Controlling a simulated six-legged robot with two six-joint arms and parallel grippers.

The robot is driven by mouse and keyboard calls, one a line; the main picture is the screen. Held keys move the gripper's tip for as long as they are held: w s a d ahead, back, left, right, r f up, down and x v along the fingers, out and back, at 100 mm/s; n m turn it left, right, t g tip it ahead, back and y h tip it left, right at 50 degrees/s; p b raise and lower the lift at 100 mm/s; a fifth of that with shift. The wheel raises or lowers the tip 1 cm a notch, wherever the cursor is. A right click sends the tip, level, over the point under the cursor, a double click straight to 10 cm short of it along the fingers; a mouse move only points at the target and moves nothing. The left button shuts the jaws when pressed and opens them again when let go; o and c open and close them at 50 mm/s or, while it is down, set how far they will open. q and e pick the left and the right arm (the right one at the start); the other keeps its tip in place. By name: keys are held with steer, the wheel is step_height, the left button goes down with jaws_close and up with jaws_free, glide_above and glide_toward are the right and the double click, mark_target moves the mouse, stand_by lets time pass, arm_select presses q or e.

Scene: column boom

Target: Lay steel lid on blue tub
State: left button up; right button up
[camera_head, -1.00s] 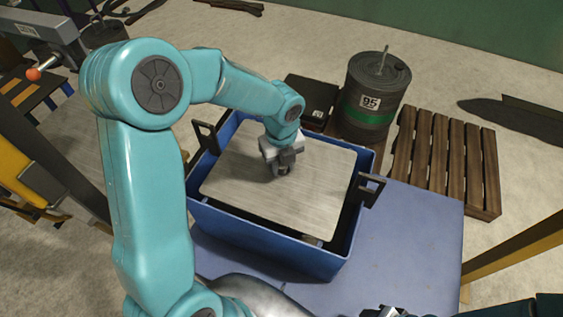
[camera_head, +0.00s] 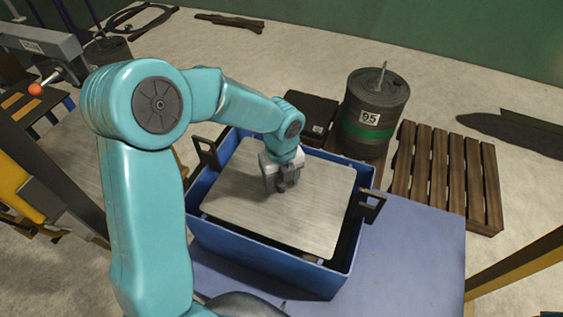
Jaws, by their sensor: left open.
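The steel lid (camera_head: 300,216) is a flat grey rectangular plate lying across the blue tub (camera_head: 277,267), within its rim. A dark gap shows between the lid and the tub's right and front walls, so the lid does not cover the whole opening. The tub has black handles at its left and right ends. My left gripper (camera_head: 284,188) is open and points down over the middle of the lid. Its fingers hide that part of the lid, including any knob, and I cannot tell whether they touch it. My right gripper is out of view.
The tub stands on a blue-topped table (camera_head: 413,250), clear at its right. Behind are a dark box (camera_head: 310,113) and a grey drum (camera_head: 372,117) with a green band. A wooden pallet (camera_head: 447,178) lies on the floor at right. A yellow beam (camera_head: 520,264) stands at lower right.

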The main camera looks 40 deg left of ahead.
arm_select(q)
step_height(320, 180, up, 16)
steer(key=p, duration=0.3)
steer(key=shift+f, duration=0.15)
